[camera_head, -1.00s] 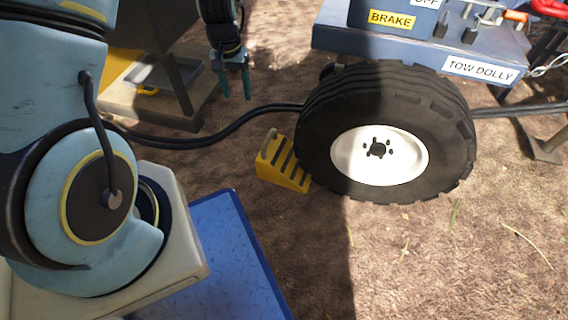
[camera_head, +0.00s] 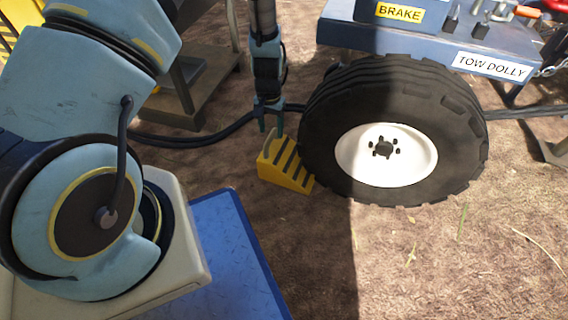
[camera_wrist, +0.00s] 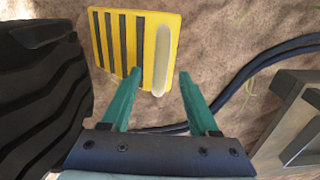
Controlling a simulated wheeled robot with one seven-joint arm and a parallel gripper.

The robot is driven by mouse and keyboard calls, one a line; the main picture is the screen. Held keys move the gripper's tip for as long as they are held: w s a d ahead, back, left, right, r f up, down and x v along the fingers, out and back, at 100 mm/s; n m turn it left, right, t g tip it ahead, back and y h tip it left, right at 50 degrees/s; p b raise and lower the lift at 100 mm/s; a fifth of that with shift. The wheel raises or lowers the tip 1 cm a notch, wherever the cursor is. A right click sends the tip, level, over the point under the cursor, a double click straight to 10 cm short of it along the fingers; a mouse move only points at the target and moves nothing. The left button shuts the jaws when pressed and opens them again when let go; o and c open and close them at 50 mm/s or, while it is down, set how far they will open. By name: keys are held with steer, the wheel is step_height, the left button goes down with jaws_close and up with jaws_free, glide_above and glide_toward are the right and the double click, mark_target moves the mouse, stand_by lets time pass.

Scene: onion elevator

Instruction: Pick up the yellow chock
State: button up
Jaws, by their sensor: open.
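The yellow chock (camera_head: 284,163) is a ridged wedge with dark slots, on the dirt against the left side of the tire. In the wrist view the chock (camera_wrist: 112,42) lies ahead of the fingertips, with a pale raised bar along its right edge. My gripper (camera_head: 269,130) is just above and behind the chock in the head view. In the wrist view my gripper (camera_wrist: 160,74) is open and empty, with two green fingers apart. The left fingertip overlaps the chock in the picture and the right one is over bare ground; whether they touch cannot be told.
The big black tire (camera_head: 332,110) with a white hub carries the blue tow dolly (camera_head: 430,42). A black hose (camera_head: 190,141) runs over the ground behind the chock. A metal stand (camera_head: 180,105) is at the back left. Dirt in front of the tire is open.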

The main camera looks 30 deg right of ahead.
mark_target(271, 134)
step_height(271, 134, down, 4)
steer(key=shift+f+b, duration=0.1)
steer(key=shift+b, duration=0.8)
jaws_close()
stand_by(0.7)
